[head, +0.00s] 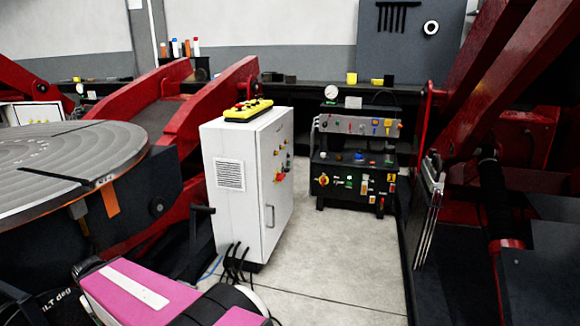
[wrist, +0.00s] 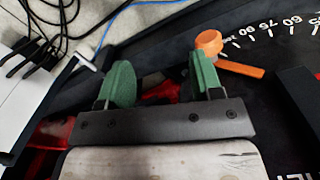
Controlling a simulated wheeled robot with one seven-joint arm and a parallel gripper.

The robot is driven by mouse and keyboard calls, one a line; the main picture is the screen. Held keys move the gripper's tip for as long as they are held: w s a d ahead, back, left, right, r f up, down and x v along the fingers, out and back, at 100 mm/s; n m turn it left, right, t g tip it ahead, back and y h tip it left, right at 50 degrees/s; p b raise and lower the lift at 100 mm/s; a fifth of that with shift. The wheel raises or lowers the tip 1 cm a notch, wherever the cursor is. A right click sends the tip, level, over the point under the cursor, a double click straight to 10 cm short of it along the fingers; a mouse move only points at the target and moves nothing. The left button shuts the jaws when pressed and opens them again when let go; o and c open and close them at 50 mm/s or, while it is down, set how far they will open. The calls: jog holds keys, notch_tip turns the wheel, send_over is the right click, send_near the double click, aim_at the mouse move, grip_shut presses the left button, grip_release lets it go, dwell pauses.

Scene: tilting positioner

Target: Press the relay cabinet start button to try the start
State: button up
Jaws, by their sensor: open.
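A white cabinet (head: 228,200), which looks like the relay cabinet, stands upright on the floor at the middle of the head view. Several small buttons and a red knob (head: 278,177) are on its right-hand face, seen at a steep angle; I cannot tell which is the start button. A yellow pendant (head: 248,110) lies on its top. My gripper (wrist: 163,84) shows in the wrist view with its two green fingers wide apart and nothing between them. It is apart from the cabinet's buttons. The head view does not show my fingers.
A black control stand (head: 355,160) with knobs stands at the back. A round grey table (head: 60,165) is at left, red arms (head: 505,65) at right. Black cables (head: 236,262) run from the cabinet's base. An orange pointer (wrist: 208,43) lies near my fingers. Floor (head: 330,240) right of the cabinet is clear.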

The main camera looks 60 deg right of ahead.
grip_shut()
dwell(1.5)
